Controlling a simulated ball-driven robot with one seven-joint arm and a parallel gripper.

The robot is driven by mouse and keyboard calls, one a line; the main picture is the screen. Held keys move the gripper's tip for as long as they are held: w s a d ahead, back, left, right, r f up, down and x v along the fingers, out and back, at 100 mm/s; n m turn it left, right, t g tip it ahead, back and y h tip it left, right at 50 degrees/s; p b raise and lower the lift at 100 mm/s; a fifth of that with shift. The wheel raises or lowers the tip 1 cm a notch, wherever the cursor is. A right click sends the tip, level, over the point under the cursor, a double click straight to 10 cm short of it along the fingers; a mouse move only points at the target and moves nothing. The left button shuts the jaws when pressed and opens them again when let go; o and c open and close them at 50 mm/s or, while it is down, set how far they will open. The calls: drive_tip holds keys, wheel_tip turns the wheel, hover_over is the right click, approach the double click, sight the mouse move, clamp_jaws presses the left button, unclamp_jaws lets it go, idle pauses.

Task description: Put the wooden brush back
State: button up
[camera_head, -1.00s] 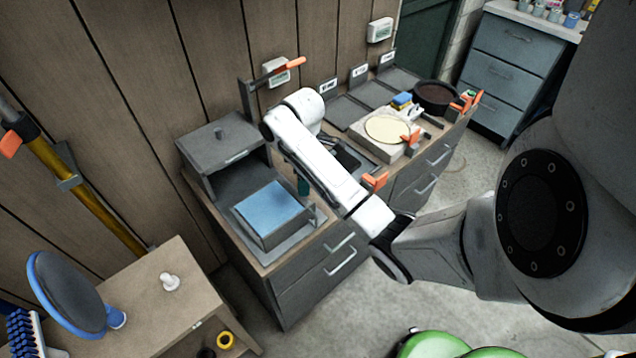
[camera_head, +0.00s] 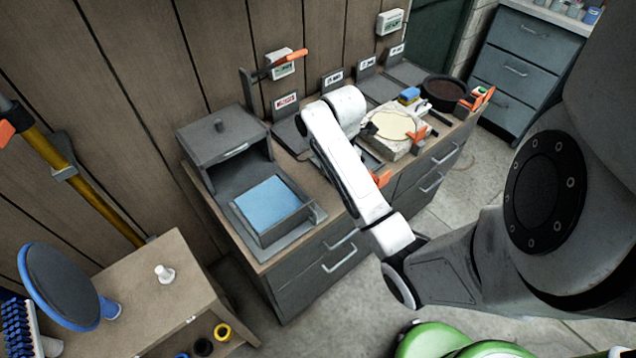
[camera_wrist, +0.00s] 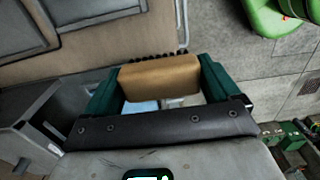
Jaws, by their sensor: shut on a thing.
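The wooden brush (camera_wrist: 160,78) shows in the wrist view as a tan wooden block with dark bristles along its far edge. My gripper (camera_wrist: 160,84) is shut on it, with one green finger at each end of the block. In the head view my white wrist is above the middle of the workbench, and I cannot make out the brush or the fingers there. Labelled dark trays stand along the wall side of the bench, one with a red label (camera_head: 286,101). My forearm hides part of the bench.
A pale round disc on a block (camera_head: 393,126), a blue sponge (camera_head: 409,94) and a dark round pan (camera_head: 443,92) are to the right. Orange clamps (camera_head: 381,178) edge the bench.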

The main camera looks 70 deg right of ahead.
sight(318, 185)
drive_tip(key=w+d+f, duration=0.1)
drive_tip(key=w+f, duration=0.1)
drive_tip(key=w+d+f+b, duration=0.1)
drive_tip(key=w+d+f, duration=0.1)
drive_tip(key=w+d+f+b, duration=0.1)
drive_tip(key=w+d+f, duration=0.1)
drive_tip(key=shift+w+f, duration=0.25)
drive_tip(key=shift+w+d+f, duration=0.3)
drive_tip(key=shift+w+f, duration=0.15)
drive_tip(key=shift+f, duration=1.75)
drive_tip(key=shift+f, duration=0.1)
drive_tip(key=o, duration=0.6)
drive_tip(key=shift+c, duration=0.2)
drive_tip(key=shift+o, duration=0.9)
